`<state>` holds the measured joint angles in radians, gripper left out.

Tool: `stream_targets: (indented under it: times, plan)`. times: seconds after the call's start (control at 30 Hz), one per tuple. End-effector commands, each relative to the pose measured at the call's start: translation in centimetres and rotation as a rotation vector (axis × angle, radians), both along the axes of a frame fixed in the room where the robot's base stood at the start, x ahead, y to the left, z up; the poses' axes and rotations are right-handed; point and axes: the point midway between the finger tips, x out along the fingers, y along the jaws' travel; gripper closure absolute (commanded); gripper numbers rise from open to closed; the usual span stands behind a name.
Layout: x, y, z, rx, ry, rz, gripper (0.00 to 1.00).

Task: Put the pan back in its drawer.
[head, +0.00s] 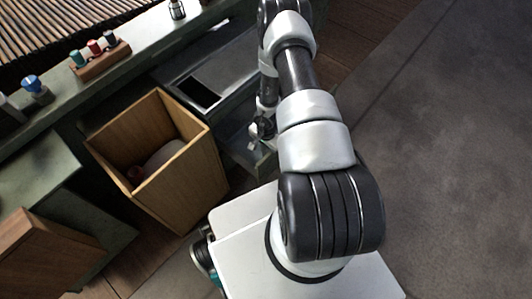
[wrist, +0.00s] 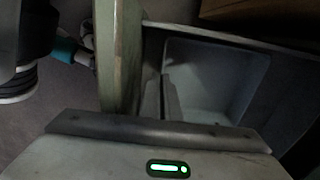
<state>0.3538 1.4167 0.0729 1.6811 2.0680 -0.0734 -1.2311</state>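I cannot make out a pan for certain. A rounded grey shape (head: 165,154) lies inside the open wooden drawer in the head view, and it could be the pan. A small dark red thing (head: 136,174) is beside it. My gripper (head: 253,146) is low over an open grey drawer (head: 240,160), right of the wooden one. In the wrist view my gripper's fingers (wrist: 164,92) are close together, with nothing visible between them. They are just inside the green drawer front (wrist: 122,50), over the pale drawer floor (wrist: 215,85). Whether they touch the front is unclear.
A green counter (head: 55,110) runs along the left with a rack of small jars (head: 98,55) and a blue-topped bottle (head: 32,85). A wooden panel (head: 45,255) stands at lower left. The grey floor (head: 450,130) to the right is clear.

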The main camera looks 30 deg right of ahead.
Motion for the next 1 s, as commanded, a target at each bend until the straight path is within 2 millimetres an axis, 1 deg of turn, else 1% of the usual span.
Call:
stream_targets:
  times: [0.07, 0.1, 0.13, 0.4, 0.53, 0.67, 0.8, 0.9, 1.0]
  plan:
    - [0.0, 0.0, -0.4, 0.0, -0.001, -0.002, 1.0]
    - [0.0, 0.0, -0.3, 0.0, 0.0, -0.002, 0.92]
    - [0.0, 0.0, -0.2, 0.0, 0.0, -0.001, 0.89]
    - [0.0, 0.0, -0.2, 0.0, 0.0, -0.001, 0.89]
    - [0.0, 0.0, 0.8, 0.0, -0.001, 0.0, 0.89]
    - [0.1, 0.0, 3.3, 0.001, -0.003, 0.0, 0.89]
    - [0.1, -0.1, 6.5, 0.001, -0.003, -0.003, 0.89]
    - [0.0, -0.1, 8.6, 0.001, -0.003, -0.003, 0.89]
    - [0.0, -0.1, 10.3, 0.001, -0.002, -0.002, 0.89]
